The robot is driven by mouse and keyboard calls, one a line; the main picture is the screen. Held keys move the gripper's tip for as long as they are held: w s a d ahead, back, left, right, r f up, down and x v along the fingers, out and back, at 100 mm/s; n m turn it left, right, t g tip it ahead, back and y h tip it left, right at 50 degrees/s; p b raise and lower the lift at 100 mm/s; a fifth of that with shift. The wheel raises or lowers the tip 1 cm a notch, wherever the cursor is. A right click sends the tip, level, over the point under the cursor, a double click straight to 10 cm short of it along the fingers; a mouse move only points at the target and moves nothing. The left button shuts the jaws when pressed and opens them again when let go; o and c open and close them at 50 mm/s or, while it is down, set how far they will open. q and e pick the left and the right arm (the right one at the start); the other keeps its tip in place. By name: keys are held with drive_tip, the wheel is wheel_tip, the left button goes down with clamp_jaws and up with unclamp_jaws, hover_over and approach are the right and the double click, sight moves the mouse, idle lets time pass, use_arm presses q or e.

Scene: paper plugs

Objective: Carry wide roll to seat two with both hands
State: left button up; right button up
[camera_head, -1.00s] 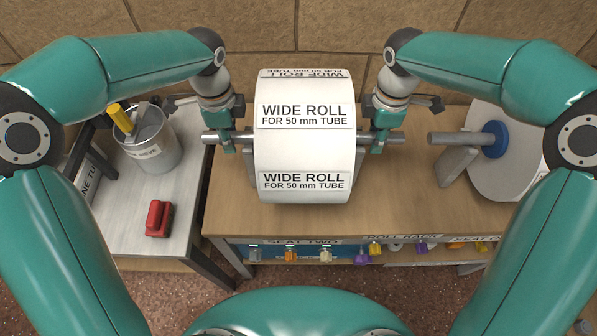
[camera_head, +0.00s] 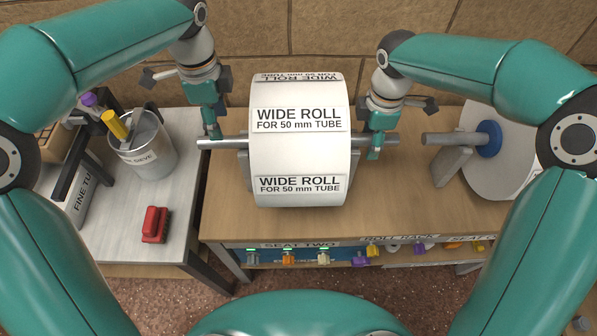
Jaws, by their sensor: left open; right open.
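A grey support (camera_head: 244,160) shows under the bar beside the roll. The label for seat two (camera_head: 290,245) is on the bench front below the roll. My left gripper (camera_head: 212,132) is open with its fingertips at the left bar end; whether they touch it I cannot tell. My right gripper (camera_head: 375,150) is open at the right bar end, close beside the roll.
At right, another white roll (camera_head: 495,175) with a blue hub sits beside a grey support (camera_head: 450,165). On the left table are a metal pail (camera_head: 148,150) and a red block (camera_head: 155,225). Several coloured plugs hang along the bench front. The bench top before the roll is clear.

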drive_tip(key=shift+r, duration=0.15)
use_arm(q)
wheel_tip(320, 180, up, 4)
drive_tip(key=shift+r, duration=0.15)
use_arm(e)
wheel_tip(320, 180, up, 12)
drive_tip(key=shift+f, duration=0.2)
use_arm(q)
drive_tip(key=o, duration=0.4)
drive_tip(key=shift+c, duration=0.2)
wheel_tip(320, 180, up, 7)
drive_tip(key=p, duration=0.7)
drive_tip(key=shift+p, duration=0.35)
use_arm(e)
wheel_tip(320, 180, up, 8)
drive_tip(key=shift+f, duration=0.15)
